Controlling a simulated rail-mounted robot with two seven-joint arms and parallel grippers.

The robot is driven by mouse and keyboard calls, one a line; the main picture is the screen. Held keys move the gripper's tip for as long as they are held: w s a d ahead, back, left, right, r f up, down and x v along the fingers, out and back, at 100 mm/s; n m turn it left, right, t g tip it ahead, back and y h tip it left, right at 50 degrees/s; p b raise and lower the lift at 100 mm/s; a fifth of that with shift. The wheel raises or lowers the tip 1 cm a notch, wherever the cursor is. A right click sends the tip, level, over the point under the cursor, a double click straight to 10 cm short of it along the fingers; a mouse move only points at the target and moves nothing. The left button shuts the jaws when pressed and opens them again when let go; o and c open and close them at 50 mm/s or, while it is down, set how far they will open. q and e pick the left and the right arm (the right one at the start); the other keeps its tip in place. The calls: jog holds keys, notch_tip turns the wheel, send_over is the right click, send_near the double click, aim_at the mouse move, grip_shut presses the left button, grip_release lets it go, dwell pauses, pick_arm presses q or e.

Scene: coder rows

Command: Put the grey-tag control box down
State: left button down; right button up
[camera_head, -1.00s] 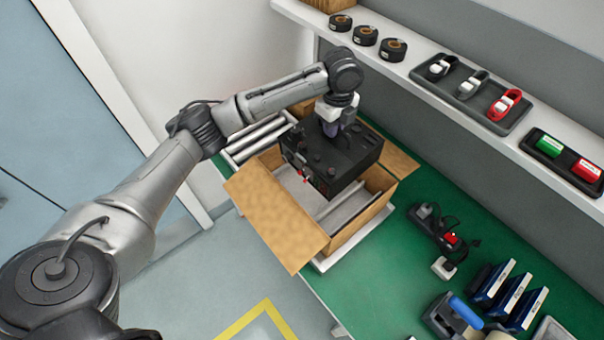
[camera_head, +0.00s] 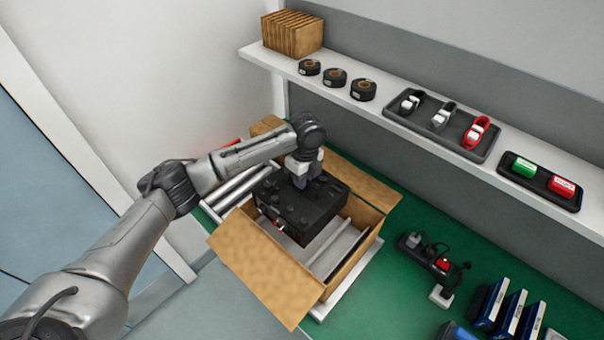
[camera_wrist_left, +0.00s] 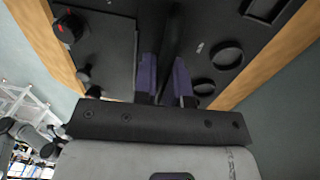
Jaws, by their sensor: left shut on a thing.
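The control box (camera_head: 312,210) is black with knobs on its top and a red part on its front side. I cannot make out a grey tag on it. My left gripper (camera_head: 303,180) is shut on a raised part of the box's top. The box hangs level over the left part of the open cardboard carton (camera_head: 352,258), partly within its walls. Whether its underside touches anything is hidden. In the left wrist view my purple fingers (camera_wrist_left: 165,82) clasp a dark bar on the box (camera_wrist_left: 105,50), with carton walls on both sides. My right gripper is not in view.
The carton's near flap (camera_head: 268,272) is folded outward. Grey padding (camera_head: 335,250) shows inside, to the right of the box. Rollers (camera_head: 235,185) lie behind left. A power strip (camera_head: 430,258) lies on the green table right of the carton. A shelf (camera_head: 375,118) holds tape rolls and trays.

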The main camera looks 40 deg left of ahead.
aim_at(303, 193)
pick_arm(q)
notch_tip(303, 193, down, 7)
jog(key=shift+w+r+b, duration=0.1)
jog(key=shift+r+b, duration=0.05)
jog(key=shift+b, duration=0.15)
jog(key=shift+f, duration=2.25)
jog(key=c, duration=1.6)
grip_release()
jog(key=shift+f+b, duration=0.2)
jog(key=shift+b, duration=0.1)
jog(key=o, duration=0.4)
jog(key=shift+a, duration=0.1)
jog(key=shift+o, duration=0.2)
jog(key=shift+w+r+p, duration=0.2)
jog(key=shift+r, duration=1.8)
jog(key=shift+w+r+p, duration=0.15)
jog(key=shift+r, duration=1.9)
jog(key=shift+w+r+p, duration=0.2)
jog(key=shift+r, duration=1.8)
